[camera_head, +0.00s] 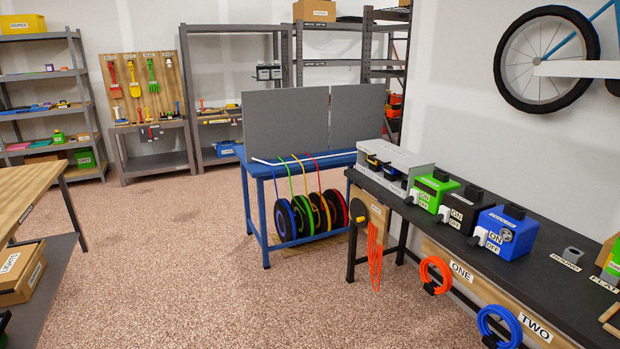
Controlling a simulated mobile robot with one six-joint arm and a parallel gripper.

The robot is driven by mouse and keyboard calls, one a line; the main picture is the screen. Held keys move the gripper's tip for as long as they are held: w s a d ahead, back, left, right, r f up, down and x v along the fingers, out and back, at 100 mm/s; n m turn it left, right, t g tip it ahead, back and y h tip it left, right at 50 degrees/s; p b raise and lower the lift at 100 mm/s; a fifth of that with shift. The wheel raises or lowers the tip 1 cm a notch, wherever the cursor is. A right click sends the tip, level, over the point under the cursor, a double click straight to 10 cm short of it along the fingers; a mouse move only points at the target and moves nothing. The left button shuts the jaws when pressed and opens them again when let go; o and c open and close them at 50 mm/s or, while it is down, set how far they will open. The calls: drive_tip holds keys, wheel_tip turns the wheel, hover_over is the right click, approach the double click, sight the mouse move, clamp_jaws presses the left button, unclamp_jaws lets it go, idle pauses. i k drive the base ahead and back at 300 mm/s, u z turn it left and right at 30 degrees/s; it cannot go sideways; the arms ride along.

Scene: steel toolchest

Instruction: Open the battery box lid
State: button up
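No box with a readable battery label shows, and I cannot tell which thing is the battery box. A grey housing (410,157) with black and yellow block-like items (378,166) at its front stands on the far end of the black bench. I cannot make out a lid on it. A green box (434,190), a black box (464,208) and a blue box (507,232) with ON and OFF labels stand in a row nearer on the same bench. My gripper is not in view.
The black bench (560,290) runs along the right, with orange (436,272) and blue (498,326) cable coils at its front. A blue table (265,169) with cable reels stands behind. A wooden bench (30,195) is at left. The speckled floor (190,270) between is clear.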

sight(403, 160)
drive_tip(key=i, duration=1.65)
drive_tip(key=u, duration=4.15)
drive_tip(key=i, duration=0.1)
drive_tip(key=z, duration=2.8)
drive_tip(key=k, duration=0.75)
drive_tip(key=u, duration=0.05)
